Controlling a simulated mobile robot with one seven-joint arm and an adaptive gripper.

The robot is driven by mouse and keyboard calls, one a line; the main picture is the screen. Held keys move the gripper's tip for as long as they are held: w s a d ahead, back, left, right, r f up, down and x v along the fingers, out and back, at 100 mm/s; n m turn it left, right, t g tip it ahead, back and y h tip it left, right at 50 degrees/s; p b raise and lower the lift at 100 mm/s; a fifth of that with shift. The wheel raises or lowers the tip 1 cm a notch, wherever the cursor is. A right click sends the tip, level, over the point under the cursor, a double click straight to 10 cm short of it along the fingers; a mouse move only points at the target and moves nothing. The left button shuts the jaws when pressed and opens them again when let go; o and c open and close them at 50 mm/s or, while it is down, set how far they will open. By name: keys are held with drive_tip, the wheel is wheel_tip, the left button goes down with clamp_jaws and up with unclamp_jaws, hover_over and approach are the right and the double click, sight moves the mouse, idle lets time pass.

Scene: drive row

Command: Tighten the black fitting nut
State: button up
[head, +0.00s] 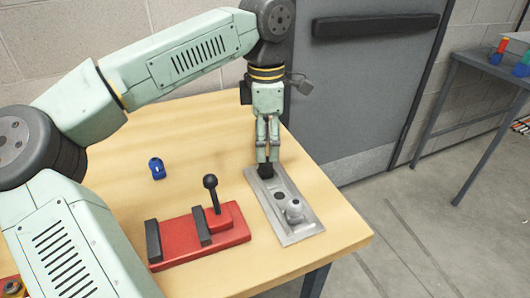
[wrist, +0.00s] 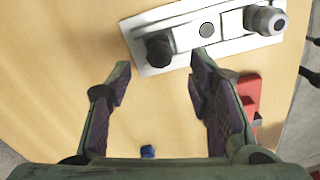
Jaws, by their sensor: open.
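The black fitting nut (head: 266,171) stands at the far end of a grey metal plate (head: 305,228). In the wrist view the nut (wrist: 159,50) is at the plate's left end. My gripper (head: 267,156) points down just over the nut in the head view. In the wrist view my gripper (wrist: 160,66) is open, with its fingertips apart to the left and right of the nut's line. Nothing is held. I cannot tell whether a finger touches the nut. A silver fitting (head: 294,211) stands on the plate's near end, with a dark round spot (wrist: 206,30) between the two.
A red fixture (head: 190,240) with black blocks and a black-knobbed lever (head: 212,188) sits left of the plate. A small blue part (head: 157,168) lies on the wooden table (head: 120,180). A grey door and a side table (head: 470,60) are beyond.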

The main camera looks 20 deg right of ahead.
sight(266, 163)
drive_tip(key=shift+f, duration=2.1)
drive_tip(key=shift+c, duration=0.2)
clamp_jaws()
